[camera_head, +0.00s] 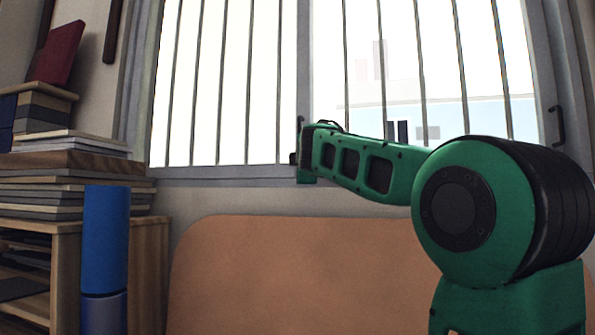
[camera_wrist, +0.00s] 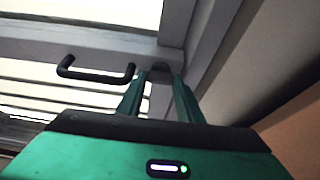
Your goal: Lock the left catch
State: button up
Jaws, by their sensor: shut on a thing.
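The window has a grey middle upright (camera_head: 303,60) between two barred panes. My gripper (camera_head: 300,165) is at the lower part of this upright, with my green arm reaching in from the right. In the wrist view, the two green fingers of my gripper (camera_wrist: 160,80) are shut on a small dark catch (camera_wrist: 160,67) at the frame corner. The fingers hide most of the catch, and I cannot tell whether it is locked. In the head view my gripper largely covers that spot.
A black pull handle (camera_wrist: 96,70) is beside the fingers in the wrist view. Another black handle (camera_head: 558,125) is on the right window frame. A brown padded board (camera_head: 300,270) stands below the sill. A blue cylinder (camera_head: 106,240) and a shelf with stacked books (camera_head: 70,175) are at left.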

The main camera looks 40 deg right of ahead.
jog(key=shift+w+a+f, duration=0.2)
jog(key=shift+a, duration=0.05)
jog(key=o, duration=1.1)
jog(key=shift+d, duration=0.15)
